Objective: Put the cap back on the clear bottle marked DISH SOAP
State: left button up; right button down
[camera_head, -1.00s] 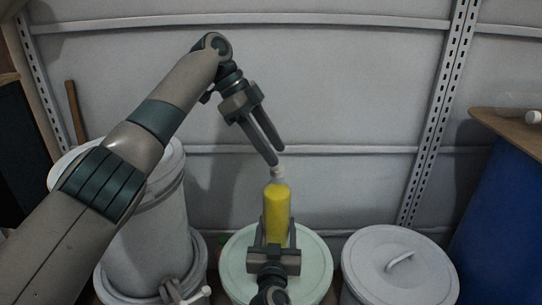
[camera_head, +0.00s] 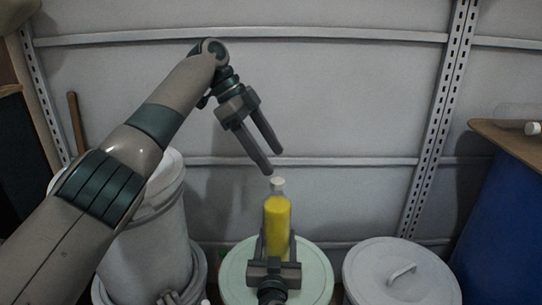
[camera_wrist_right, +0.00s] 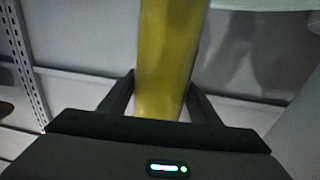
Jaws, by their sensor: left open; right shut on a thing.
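A clear bottle of yellow liquid (camera_head: 277,222) stands upright above the middle drum's pale green lid. No marking on it is readable. A white cap-like piece (camera_head: 277,183) sits at its top; I cannot tell how firmly it is seated. My left gripper (camera_head: 276,163) is open and empty, its fingers slanting down to just above the bottle's top. My right gripper (camera_head: 278,243) is shut on the bottle's lower part from the near side. In the right wrist view the yellow bottle (camera_wrist_right: 170,60) stands between the fingers (camera_wrist_right: 160,92); its top is not visible there.
The pale green drum lid (camera_head: 318,272) lies beneath the bottle. A grey lidded drum (camera_head: 365,270) stands right of it, a tall grey drum (camera_head: 150,250) left. A brown board (camera_head: 510,140) on a blue drum (camera_head: 505,220) holds a clear item with a white end (camera_head: 533,128). The wall is behind.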

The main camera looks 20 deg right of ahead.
pick_arm(q)
jog(key=v, duration=0.6)
dwell(0.3)
pick_arm(e)
jog(key=c, duration=0.5)
grip_release()
jog(key=shift+c, duration=0.2)
jog(key=shift+s, duration=0.1)
pick_arm(q)
jog(key=shift+r+p, duration=0.3)
jog(key=shift+r, duration=0.05)
pick_arm(e)
jog(key=v, duration=1.1)
jog(key=shift+s, duration=0.4)
jog(key=shift+a, duration=0.1)
